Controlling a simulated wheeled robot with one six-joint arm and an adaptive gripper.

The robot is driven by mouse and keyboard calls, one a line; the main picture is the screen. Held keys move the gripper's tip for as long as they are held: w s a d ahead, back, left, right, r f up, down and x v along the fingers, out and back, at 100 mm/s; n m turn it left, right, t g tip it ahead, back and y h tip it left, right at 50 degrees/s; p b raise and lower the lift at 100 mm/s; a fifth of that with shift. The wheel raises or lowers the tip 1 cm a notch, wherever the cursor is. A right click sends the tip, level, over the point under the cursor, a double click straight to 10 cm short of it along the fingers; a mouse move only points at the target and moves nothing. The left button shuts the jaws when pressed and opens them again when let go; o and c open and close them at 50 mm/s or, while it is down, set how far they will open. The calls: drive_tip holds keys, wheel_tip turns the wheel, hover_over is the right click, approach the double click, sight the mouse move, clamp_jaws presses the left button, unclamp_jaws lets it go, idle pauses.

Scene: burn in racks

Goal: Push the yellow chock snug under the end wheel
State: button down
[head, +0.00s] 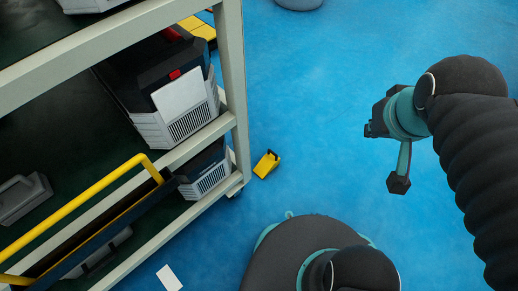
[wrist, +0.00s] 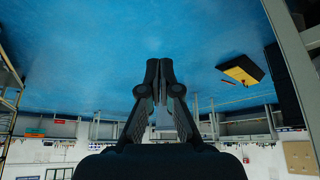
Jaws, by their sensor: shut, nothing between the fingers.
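The yellow chock (head: 266,165) sits on the blue floor in the head view, just right of the rack's near right corner. It has a dark part on top. The end wheel (head: 234,190) shows only as a small dark part under that corner; most of it is hidden. A gap of floor shows between chock and wheel. My gripper (head: 398,184) is shut and empty, pointing down, well to the right of the chock. In the wrist view my gripper (wrist: 159,62) has its fingertips together with nothing between them.
The rack (head: 232,70) fills the left, carrying grey and black units and a yellow rail (head: 80,215). A white sheet (head: 169,277) lies on the floor. Open floor lies between my gripper and the chock. The wrist view, upside down, shows a yellow and black object (wrist: 240,69) at right.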

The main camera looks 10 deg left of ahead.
drive_tip(key=w+a+f+n, duration=0.1)
drive_tip(key=w+n, duration=0.3)
drive_tip(key=w, duration=0.3)
drive_tip(key=n+g, duration=0.6)
drive_tip(key=n, duration=1.8)
hover_over(278, 154)
drive_tip(key=w+d, duration=0.1)
drive_tip(key=d, duration=0.2)
wheel_tip(278, 154, down, 47)
drive_tip(key=f, duration=0.5)
drive_tip(key=f+b, duration=0.1)
drive_tip(key=f, duration=0.4)
drive_tip(key=shift+a+f, duration=0.2)
drive_tip(key=shift+f, duration=0.15)
drive_tip(key=shift+s+a+r, duration=0.15)
drive_tip(key=shift+s+a, duration=0.65)
drive_tip(key=shift+s, duration=0.1)
drive_tip(key=shift+s+a, duration=0.45)
drive_tip(key=shift+s, duration=0.2)
